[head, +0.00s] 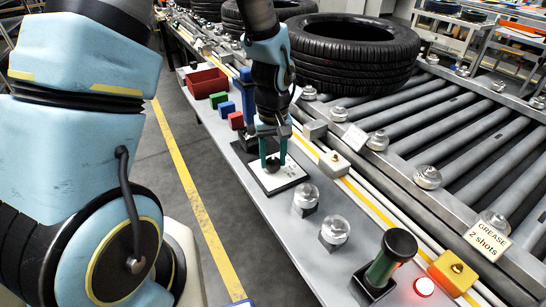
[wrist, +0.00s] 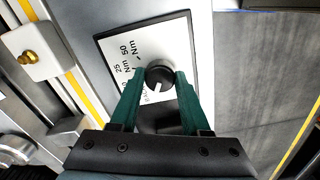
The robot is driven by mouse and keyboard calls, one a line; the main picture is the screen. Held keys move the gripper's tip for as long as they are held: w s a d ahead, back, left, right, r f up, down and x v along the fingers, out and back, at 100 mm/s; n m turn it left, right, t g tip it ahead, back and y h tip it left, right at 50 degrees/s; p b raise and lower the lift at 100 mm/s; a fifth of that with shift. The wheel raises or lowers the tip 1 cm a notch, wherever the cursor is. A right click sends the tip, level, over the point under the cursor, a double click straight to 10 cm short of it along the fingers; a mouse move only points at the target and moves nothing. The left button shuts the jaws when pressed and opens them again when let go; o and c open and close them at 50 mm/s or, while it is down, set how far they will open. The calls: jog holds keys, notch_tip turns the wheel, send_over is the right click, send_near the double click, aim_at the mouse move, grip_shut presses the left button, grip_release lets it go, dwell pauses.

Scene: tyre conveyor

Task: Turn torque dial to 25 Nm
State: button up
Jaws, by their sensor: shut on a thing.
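The torque dial is a small dark round knob (wrist: 160,74) on a white plate (wrist: 118,42) with a dark border. The plate carries printed marks, among them 25 Nm and 50 Nm; a lower mark is partly hidden by a finger. A pale pointer line on the knob slants toward the lower left in the wrist view, away from the 25 and 50 labels. My gripper (head: 272,155) comes down from above, its green fingers shut on the knob's two sides. In the head view the plate (head: 288,184) lies on the grey bench strip, with the knob partly hidden between the fingers.
Coloured blocks and a red bin (head: 206,82) stand behind the plate. Two clear domed pieces (head: 306,197) and a dark-topped green handle (head: 390,255) stand in front. A tyre (head: 345,50) lies on the roller conveyor at right. A yellow-capped fitting (wrist: 28,52) shows at upper left.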

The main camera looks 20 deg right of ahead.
grip_shut()
jog(key=shift+m, duration=0.3)
jog(key=m, duration=0.3)
jog(key=shift+m+p, duration=0.3)
jog(key=m, duration=0.3)
jog(key=shift+r+m+p, duration=0.1)
jog(key=shift+m+p, duration=0.2)
jog(key=shift+m, duration=0.1)
jog(key=m+p, duration=0.1)
jog(key=m, duration=0.3)
jog(key=shift+m+p, duration=0.4)
jog(key=shift+m, duration=1.4)
